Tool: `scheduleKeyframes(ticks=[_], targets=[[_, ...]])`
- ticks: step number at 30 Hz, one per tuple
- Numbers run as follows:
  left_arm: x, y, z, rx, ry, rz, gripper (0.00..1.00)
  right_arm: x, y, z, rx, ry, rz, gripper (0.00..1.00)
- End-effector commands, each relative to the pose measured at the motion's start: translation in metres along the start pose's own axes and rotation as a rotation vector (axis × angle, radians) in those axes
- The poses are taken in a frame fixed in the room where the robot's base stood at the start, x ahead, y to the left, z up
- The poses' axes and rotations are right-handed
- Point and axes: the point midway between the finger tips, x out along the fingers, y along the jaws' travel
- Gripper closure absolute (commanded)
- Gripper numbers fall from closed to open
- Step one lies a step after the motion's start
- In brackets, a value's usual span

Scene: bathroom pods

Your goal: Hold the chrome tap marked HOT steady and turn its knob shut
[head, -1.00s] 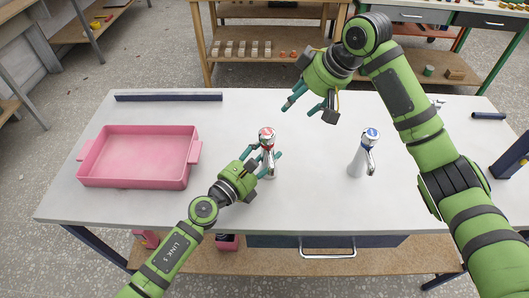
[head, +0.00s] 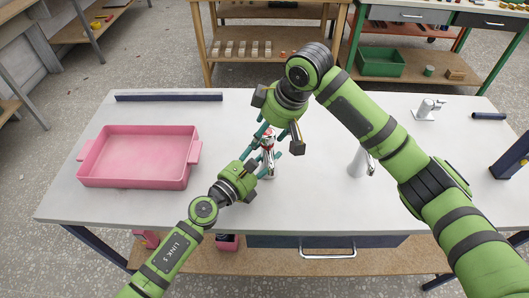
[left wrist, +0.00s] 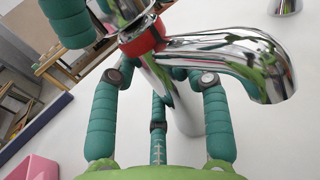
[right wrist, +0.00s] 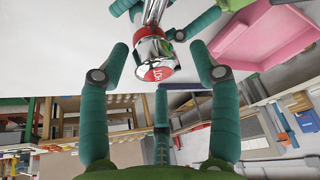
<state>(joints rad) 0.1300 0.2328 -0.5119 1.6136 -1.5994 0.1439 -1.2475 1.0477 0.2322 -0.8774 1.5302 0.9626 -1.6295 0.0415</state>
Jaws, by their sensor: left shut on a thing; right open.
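The chrome tap marked HOT (head: 269,170) stands upright on the white table, its spout pointing right in the left wrist view (left wrist: 225,45). My left gripper (head: 266,161) is shut on the tap's body below the red ring (left wrist: 146,40). The tap's knob, with a red HOT cap (right wrist: 160,71), shows in the right wrist view. My right gripper (head: 273,136) is open above the tap, its fingers spread on either side of the knob. Whether they touch the knob I cannot tell. In the head view the fingers partly hide the knob.
A second chrome tap (head: 357,163) stands to the right, its top hidden by my right arm. A small chrome fitting (head: 428,109) is at the back right. A pink tray (head: 140,158) lies at left, a dark bar (head: 168,96) behind it. The table between is clear.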

Motion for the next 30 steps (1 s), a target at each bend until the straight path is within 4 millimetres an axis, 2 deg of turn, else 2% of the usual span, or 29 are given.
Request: scheduleKeyframes(ticks=[6,16,17,18,19,26,30], targets=[[-0.001,0.001,-0.003,0.000,0.005,0.002,0.93,0.013,0.001,0.007,0.001,0.000,0.001,0.37],[-0.001,0.001,-0.003,0.000,0.005,0.002,0.93,0.015,0.001,0.007,0.000,0.001,0.001,0.37],[-0.001,0.001,-0.003,0.000,0.005,0.002,0.93,0.015,0.001,0.007,0.000,0.001,0.001,0.49],[-0.001,0.001,-0.003,0.000,0.005,0.002,0.93,0.015,0.001,0.007,0.001,0.001,0.001,0.65],[-0.001,0.001,-0.003,0.000,0.005,0.002,0.93,0.015,0.001,0.007,0.001,0.000,0.001,0.74],[-0.001,0.000,-0.003,-0.001,0.004,0.000,0.93,0.016,-0.001,0.007,0.009,0.001,0.002,0.77],[0.000,-0.001,-0.003,-0.002,0.004,-0.001,0.93,0.016,-0.003,0.006,0.124,0.003,0.056,0.77]])
